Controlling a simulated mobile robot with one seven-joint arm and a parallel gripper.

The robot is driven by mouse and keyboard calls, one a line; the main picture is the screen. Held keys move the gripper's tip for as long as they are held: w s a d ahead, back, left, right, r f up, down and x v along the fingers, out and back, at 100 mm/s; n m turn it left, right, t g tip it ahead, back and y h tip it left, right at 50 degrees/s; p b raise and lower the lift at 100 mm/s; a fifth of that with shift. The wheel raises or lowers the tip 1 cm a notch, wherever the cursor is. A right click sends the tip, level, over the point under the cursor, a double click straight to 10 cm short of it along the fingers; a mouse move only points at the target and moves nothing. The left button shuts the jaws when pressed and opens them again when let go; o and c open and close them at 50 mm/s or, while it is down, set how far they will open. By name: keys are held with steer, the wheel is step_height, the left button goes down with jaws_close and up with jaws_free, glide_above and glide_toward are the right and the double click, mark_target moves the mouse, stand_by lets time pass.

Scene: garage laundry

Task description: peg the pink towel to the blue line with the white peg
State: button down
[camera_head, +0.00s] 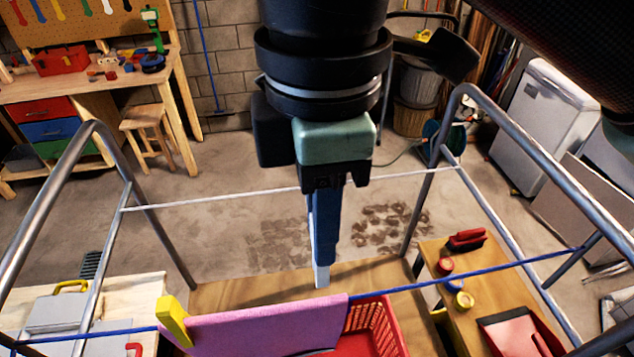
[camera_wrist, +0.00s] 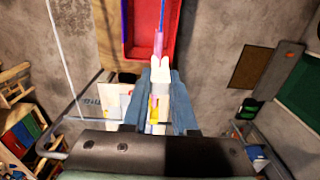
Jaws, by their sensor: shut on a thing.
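The pink towel (camera_head: 265,327) hangs folded over the blue line (camera_head: 430,283), and a yellow peg (camera_head: 174,322) sits at its left end. My gripper (camera_head: 322,262) points down, shut on the white peg (camera_head: 321,276), whose tip shows below the blue fingers. The peg appears just above or behind the towel's top edge, near its right end; the exact gap is unclear. In the wrist view, the white peg (camera_wrist: 160,73) lies between the fingers, with the pink towel (camera_wrist: 158,44) and blue line (camera_wrist: 163,14) beyond its tip. The towel's lower part is out of view.
A red basket (camera_head: 368,322) stands below, behind the towel's right end. A white line (camera_head: 225,199) runs farther back between metal frame rails (camera_head: 60,210).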

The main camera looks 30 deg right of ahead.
steer(key=shift+s, duration=0.1)
steer(key=shift+f+b, duration=0.3)
steer(key=shift+f, duration=0.2)
steer(key=shift+f+b, duration=2.75)
steer(key=shift+f, duration=2.35)
steer(key=c, duration=0.6)
jaws_free()
steer(key=shift+r, duration=0.1)
step_height(320, 180, up, 6)
steer(key=p, duration=0.7)
step_height(320, 180, up, 7)
glide_above(321, 302)
steer(key=shift+b, duration=0.45)
